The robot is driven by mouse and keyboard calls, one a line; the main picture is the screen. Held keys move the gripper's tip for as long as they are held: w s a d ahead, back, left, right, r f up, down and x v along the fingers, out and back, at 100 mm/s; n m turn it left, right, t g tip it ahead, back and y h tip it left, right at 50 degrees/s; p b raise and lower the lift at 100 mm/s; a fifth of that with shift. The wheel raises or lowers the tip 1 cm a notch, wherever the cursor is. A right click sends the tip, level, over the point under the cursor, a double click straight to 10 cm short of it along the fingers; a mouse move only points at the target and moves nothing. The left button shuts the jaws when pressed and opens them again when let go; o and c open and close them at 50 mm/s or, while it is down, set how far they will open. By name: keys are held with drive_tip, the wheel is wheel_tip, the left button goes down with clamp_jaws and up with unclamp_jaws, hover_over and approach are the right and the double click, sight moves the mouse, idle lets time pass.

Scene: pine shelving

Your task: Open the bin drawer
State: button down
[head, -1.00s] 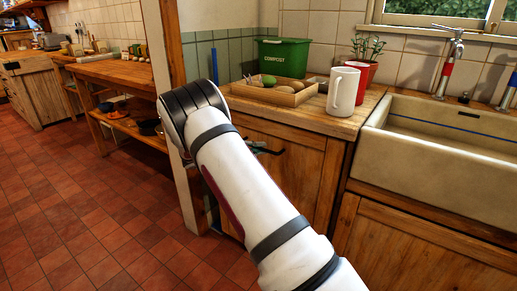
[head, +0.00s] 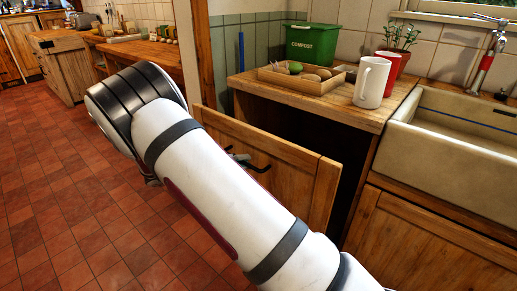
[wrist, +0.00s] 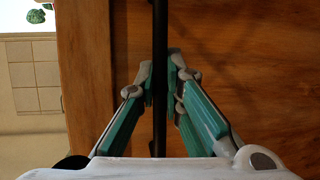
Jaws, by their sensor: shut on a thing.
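The bin drawer (head: 300,178) is a wooden front under the counter, left of the sink. It stands pulled out from the cabinet, with a dark gap behind it. Its dark bar handle (head: 257,166) shows partly beside my arm. In the wrist view the handle (wrist: 160,40) runs top to bottom across the wooden front (wrist: 240,50). My gripper (wrist: 164,85) has a finger on each side of the handle and is shut on it. In the head view my arm hides most of the gripper and the drawer front's lower left.
On the counter (head: 345,108) above stand a green compost bin (head: 311,43), a tray (head: 290,82) of produce, a white mug (head: 371,82), a red mug (head: 391,66) and a plant. The sink (head: 455,130) is at right. Tiled floor (head: 60,190) at left is clear.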

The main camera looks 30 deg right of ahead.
drive_tip(key=s+a, duration=0.3)
drive_tip(key=a, duration=0.5)
drive_tip(key=s+a, duration=0.3)
drive_tip(key=a, duration=0.5)
drive_tip(key=shift+a+p, duration=0.3)
drive_tip(key=shift+p, duration=0.1)
drive_tip(key=c, duration=1.7)
unclamp_jaws()
drive_tip(key=a, duration=0.4)
drive_tip(key=a+r, duration=0.1)
drive_tip(key=a, duration=0.3)
drive_tip(key=a+r, duration=0.1)
drive_tip(key=a, duration=0.2)
drive_tip(key=shift+w+a, duration=0.3)
drive_tip(key=shift+a, duration=0.1)
